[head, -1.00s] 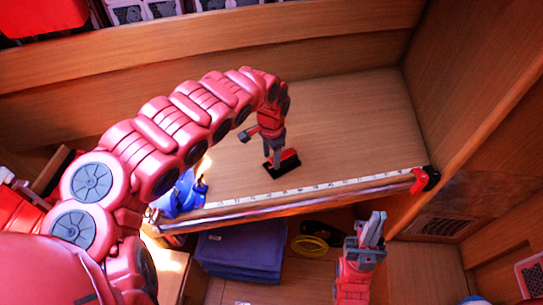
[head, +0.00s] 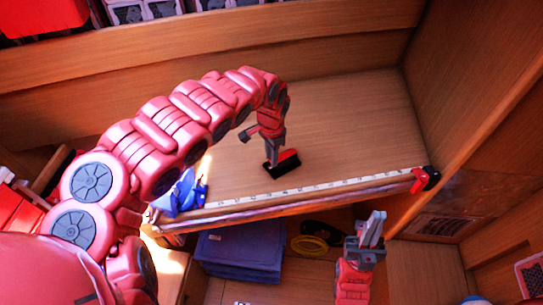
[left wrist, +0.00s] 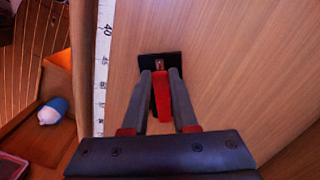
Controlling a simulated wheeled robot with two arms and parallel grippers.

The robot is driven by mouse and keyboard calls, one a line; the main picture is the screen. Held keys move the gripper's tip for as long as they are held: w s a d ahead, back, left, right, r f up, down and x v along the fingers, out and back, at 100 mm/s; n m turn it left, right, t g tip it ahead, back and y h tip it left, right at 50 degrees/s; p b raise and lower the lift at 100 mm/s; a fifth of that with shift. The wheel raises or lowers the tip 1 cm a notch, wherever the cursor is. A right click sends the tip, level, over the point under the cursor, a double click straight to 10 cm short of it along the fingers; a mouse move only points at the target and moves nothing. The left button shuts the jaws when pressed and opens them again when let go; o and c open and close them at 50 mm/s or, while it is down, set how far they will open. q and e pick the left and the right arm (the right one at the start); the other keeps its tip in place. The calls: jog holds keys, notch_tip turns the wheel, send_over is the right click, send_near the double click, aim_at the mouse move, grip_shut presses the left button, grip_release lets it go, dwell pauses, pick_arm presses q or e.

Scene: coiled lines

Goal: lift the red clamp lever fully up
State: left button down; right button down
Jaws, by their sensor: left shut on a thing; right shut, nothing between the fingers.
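The red clamp lever (head: 289,155) is on a small black base (head: 284,169) on the wooden top. In the left wrist view the lever (left wrist: 161,95) is between the two grey fingers, with the black base (left wrist: 146,66) behind it. My left gripper (head: 273,158) reaches down from above and is shut on the lever. The fingers hide part of the lever in the head view, and its exact angle is hard to tell. My right gripper (head: 373,226) is shut and empty, below the front edge of the top.
A measuring strip (head: 310,187) runs along the front edge. A blue object (head: 180,195) is at its left end and a red and black clamp (head: 425,179) at its right end. Below are blue folded cloths (head: 238,250) and a yellow coil (head: 309,245). The top right of the lever is clear.

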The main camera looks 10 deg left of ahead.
pick_arm(q)
jog(key=shift+s, duration=0.1)
dwell(0.6)
jog(key=b, duration=0.4)
jog(key=shift+w+d+f+g+y, duration=0.2)
jog(key=shift+d+f+g+y, duration=0.1)
jog(key=shift+f, duration=0.1)
jog(key=b, duration=0.4)
jog(key=r+g+y+b, duration=0.1)
jog(key=b, duration=0.3)
jog(key=shift+w+d+r+b, duration=0.3)
jog(key=shift+d+b, duration=0.05)
jog(key=shift+d, duration=0.05)
jog(key=shift+s+a+r+y+b, duration=0.15)
jog(key=shift+r+y+b, duration=0.15)
jog(key=shift+r+b, duration=0.15)
jog(key=shift+a+r, duration=0.1)
jog(key=shift+r, duration=0.05)
jog(key=c, duration=0.7)
grip_release()
jog(key=shift+r, duration=0.1)
